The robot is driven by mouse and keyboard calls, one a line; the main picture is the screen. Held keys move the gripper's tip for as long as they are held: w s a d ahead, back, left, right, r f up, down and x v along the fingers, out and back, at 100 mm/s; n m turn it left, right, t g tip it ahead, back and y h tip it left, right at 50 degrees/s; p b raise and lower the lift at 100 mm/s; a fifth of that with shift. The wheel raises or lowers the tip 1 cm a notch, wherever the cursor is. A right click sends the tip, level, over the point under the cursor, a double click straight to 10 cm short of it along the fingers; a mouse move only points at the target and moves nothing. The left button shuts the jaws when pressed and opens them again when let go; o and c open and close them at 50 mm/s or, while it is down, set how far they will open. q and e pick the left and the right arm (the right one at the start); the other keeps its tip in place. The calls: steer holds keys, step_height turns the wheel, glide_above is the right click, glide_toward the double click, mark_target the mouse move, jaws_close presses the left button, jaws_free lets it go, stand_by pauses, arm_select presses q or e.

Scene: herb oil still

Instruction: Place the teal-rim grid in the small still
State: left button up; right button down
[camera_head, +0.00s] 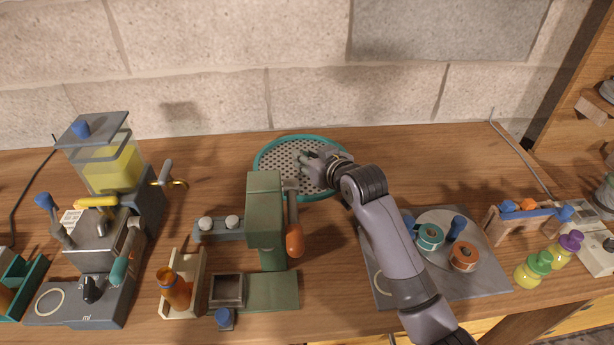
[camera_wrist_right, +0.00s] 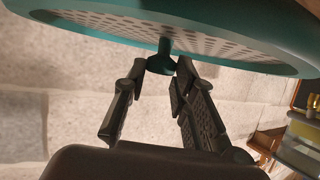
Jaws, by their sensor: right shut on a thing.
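The teal-rim grid (camera_head: 275,165) is a round perforated grey plate at the back of the table, near the stone wall. My right gripper (camera_head: 312,165) is over its right half and shut on it. In the right wrist view the teal-rim grid (camera_wrist_right: 225,45) fills the top, and its short teal knob (camera_wrist_right: 162,60) sits between the fingertips of my right gripper (camera_wrist_right: 161,72). I cannot tell whether the grid touches the table. I cannot make out a small still. My left gripper is not in view.
A green press (camera_head: 265,215) with an orange-handled lever stands just in front of the grid. A machine with a yellow-filled tank (camera_head: 115,165) is at the left. A grey board (camera_head: 480,285) with teal and orange rings lies under my right arm. Bottles (camera_head: 533,268) stand at the right.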

steer(key=shift+f, duration=3.15)
steer(key=c, duration=1.8)
jaws_free()
steer(key=shift+f, duration=0.15)
steer(key=o, duration=0.5)
